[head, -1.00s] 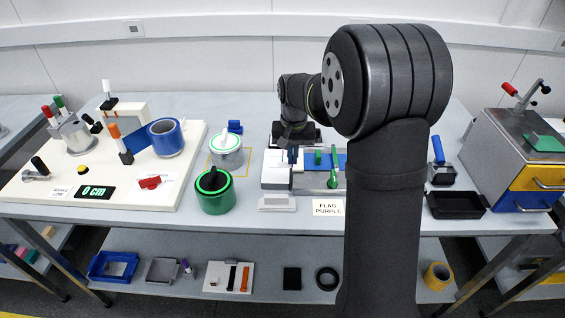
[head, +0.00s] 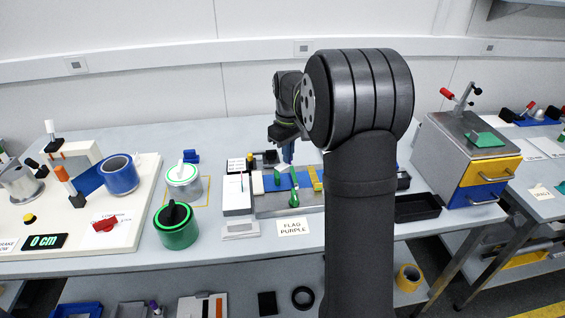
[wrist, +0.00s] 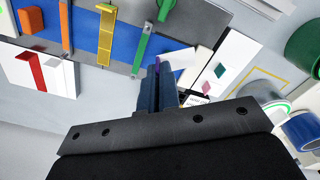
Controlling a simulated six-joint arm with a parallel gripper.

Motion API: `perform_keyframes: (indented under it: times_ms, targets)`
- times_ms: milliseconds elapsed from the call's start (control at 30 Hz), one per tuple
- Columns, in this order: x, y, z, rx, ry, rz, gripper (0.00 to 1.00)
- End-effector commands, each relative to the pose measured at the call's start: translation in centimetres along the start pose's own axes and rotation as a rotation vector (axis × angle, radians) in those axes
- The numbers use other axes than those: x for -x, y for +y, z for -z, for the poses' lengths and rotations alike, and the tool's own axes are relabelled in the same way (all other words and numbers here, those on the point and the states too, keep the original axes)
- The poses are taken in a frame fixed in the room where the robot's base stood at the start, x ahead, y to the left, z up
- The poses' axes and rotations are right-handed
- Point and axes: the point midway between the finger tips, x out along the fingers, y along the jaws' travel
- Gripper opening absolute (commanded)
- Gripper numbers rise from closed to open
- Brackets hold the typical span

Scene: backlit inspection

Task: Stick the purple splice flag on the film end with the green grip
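In the wrist view my gripper (wrist: 157,85) has its blue fingers close together, with a thin purple piece, the purple splice flag (wrist: 157,65), edge-on between the tips. The blue film (wrist: 120,42) lies on a grey splicing bed; it also shows in the head view (head: 286,183). A green grip (wrist: 142,48) crosses the film just left of the fingertips, apart from them. Yellow (wrist: 105,35) and orange (wrist: 65,28) grips cross it farther left. In the head view my gripper (head: 288,153) is above the film's far side. The exact gap above it cannot be told.
A white block (wrist: 232,55) with green and pink squares stands right of the fingers in the wrist view. A white block with a red piece (wrist: 38,68) is at left. The green-rimmed pot (head: 176,226), silver pot (head: 183,184) and black tray (head: 417,207) stand nearby.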

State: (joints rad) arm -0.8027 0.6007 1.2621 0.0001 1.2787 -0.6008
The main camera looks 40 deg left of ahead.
Motion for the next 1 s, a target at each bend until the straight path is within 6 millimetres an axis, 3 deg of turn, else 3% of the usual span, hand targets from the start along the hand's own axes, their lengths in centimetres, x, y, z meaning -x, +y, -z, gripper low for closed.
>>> perform_keyframes:
  times_ms: [400,600,1000]
  targets:
    - [-1.4,6.8,2.9,0.62,0.0,0.001,0.0]
    - [-2.0,9.1,3.5,0.842,0.0,0.001,0.0]
    - [-2.3,10.1,3.8,0.955,0.0,0.0,0.0]
